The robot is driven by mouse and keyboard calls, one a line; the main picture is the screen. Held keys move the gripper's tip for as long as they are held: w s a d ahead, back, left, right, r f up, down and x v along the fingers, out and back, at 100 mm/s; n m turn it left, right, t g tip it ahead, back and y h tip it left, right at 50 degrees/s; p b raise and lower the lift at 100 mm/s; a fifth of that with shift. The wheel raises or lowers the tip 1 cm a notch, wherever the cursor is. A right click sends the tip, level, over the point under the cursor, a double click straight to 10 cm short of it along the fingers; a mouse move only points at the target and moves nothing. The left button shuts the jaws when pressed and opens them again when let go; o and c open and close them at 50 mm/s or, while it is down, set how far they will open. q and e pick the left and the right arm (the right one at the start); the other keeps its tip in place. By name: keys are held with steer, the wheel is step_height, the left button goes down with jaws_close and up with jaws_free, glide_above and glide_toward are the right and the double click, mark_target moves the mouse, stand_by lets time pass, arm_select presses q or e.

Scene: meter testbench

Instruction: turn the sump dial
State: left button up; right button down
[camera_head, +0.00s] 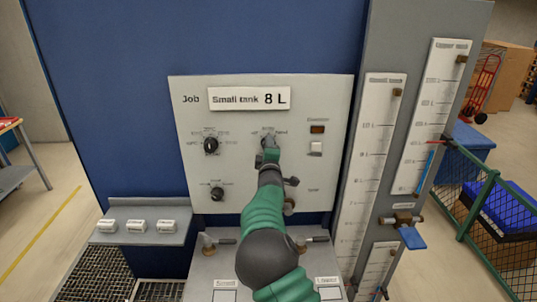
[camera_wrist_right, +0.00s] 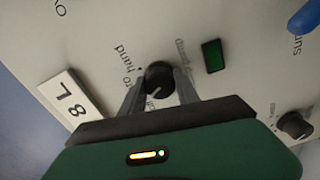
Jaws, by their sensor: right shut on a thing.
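A round black dial (camera_wrist_right: 158,78) sits on the pale panel (camera_head: 330,185). Print beside it reads "hand" in the right wrist view; its other labels are partly covered or too blurred to read surely. My right gripper (camera_wrist_right: 157,85) has one finger on each side of this dial and is shut on it. In the head view the gripper (camera_head: 268,148) is at the upper middle of the panel and hides most of the dial. The dial's pointer setting is hard to tell. My left gripper is not in view.
Two other black dials, upper left (camera_head: 211,145) and lower left (camera_head: 217,193), are on the panel. A green lamp (camera_wrist_right: 213,56) is close to the held dial. A "Small tank 8 L" sign (camera_head: 249,99) is above. Gauge columns (camera_head: 372,150) stand at right, a small shelf (camera_head: 143,238) at left.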

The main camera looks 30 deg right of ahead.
steer(key=shift+a+f+n+b, duration=0.1)
steer(key=shift+f+n+b, duration=0.05)
steer(key=shift+n+b, duration=0.8)
steer(key=shift+f+n+b, duration=0.15)
steer(key=shift+n+b, duration=0.45)
steer(key=shift+n, duration=0.55)
steer(key=c, duration=1.1)
jaws_free()
steer(key=shift+o, duration=1)
steer(key=shift+w, duration=0.15)
steer(key=shift+r, duration=0.1)
steer(key=b+v, duration=0.3)
steer(key=v, duration=0.4)
steer(key=shift+s+a, duration=0.15)
steer(key=shift+s, duration=0.05)
